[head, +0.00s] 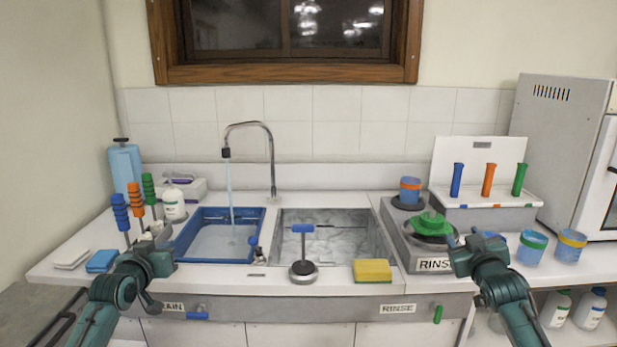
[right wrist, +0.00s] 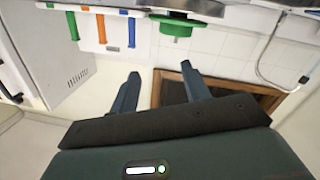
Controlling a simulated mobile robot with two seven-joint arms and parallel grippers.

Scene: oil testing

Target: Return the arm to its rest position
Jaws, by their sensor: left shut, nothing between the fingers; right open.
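My left gripper (head: 158,238) is shut and empty in the head view, over the counter's left part, close to the brush handles and left of the blue basin (head: 190,235). My right gripper (head: 466,240) is open and empty, in front of the rinse station at the right. Its two fingers also show apart in the right wrist view (right wrist: 163,92), with nothing between them. A green object (head: 430,224) sits on the rinse station, just behind and left of the right gripper; it also shows in the right wrist view (right wrist: 176,27), beyond the fingers.
A yellow sponge (head: 372,271) and a blue-handled stand (head: 303,255) sit at the counter's front. Water runs from the tap (head: 270,150) into the blue basin. Blue cups (head: 531,247) stand right of the right gripper. A rack (head: 485,215) holds coloured tubes behind it.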

